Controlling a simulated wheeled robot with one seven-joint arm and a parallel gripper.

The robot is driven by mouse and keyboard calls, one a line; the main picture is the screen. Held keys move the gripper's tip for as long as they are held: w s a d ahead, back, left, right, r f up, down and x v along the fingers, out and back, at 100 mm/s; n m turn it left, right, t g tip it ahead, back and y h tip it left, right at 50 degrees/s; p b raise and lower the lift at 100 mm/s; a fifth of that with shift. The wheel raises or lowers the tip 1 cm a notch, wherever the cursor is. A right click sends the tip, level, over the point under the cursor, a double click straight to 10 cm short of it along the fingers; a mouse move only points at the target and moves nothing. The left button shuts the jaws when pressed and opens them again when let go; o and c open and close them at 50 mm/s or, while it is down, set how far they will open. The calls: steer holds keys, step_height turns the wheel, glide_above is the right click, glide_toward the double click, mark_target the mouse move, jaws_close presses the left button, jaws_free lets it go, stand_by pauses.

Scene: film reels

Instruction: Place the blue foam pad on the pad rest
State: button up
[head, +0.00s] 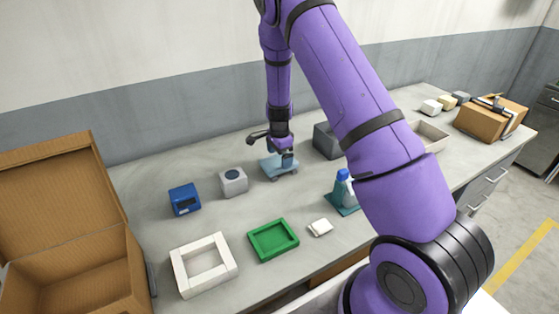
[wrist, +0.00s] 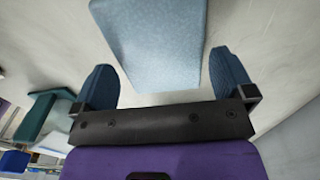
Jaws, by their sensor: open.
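The blue foam pad (head: 272,171) is a light blue, speckled flat block on the worktop near the middle of the head view. It also fills the upper middle of the wrist view (wrist: 155,40). My gripper (head: 283,158) is right over the pad in the head view. A green shallow tray (head: 253,243) and a white square frame (head: 180,268) lie in front; I cannot tell which is the pad rest.
A blue box (head: 184,200) and a grey block (head: 233,182) stand left of the pad, a dark grey bin (head: 326,141) behind right. A bottle (head: 342,187) and a small white block (head: 320,228) are nearer. An open cardboard box (head: 75,270) is far left.

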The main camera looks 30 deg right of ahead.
step_height(320, 180, up, 10)
step_height(320, 180, up, 12)
steer(key=n+t+y, duration=0.1)
steer(key=n, duration=0.3)
glide_above(279, 161)
steer(key=s+a, duration=0.3)
steer(key=s, duration=0.3)
steer(key=s+a+r+n+t, duration=0.25)
steer(key=s+r+n, duration=0.25)
steer(key=s+r, duration=0.6)
steer(key=s+a+r+n+t, duration=0.1)
steer(key=s+r+n, duration=0.2)
steer(key=s, duration=0.7)
steer(key=s+a+r+n+h, duration=0.1)
steer(key=s+a+r+n, duration=0.1)
steer(key=s+n, duration=0.4)
steer(key=s+r, duration=0.1)
steer(key=s, duration=0.3)
steer(key=shift+s+r+t, duration=0.3)
steer(key=shift+r+t, duration=0.05)
steer(key=shift+r, duration=0.05)
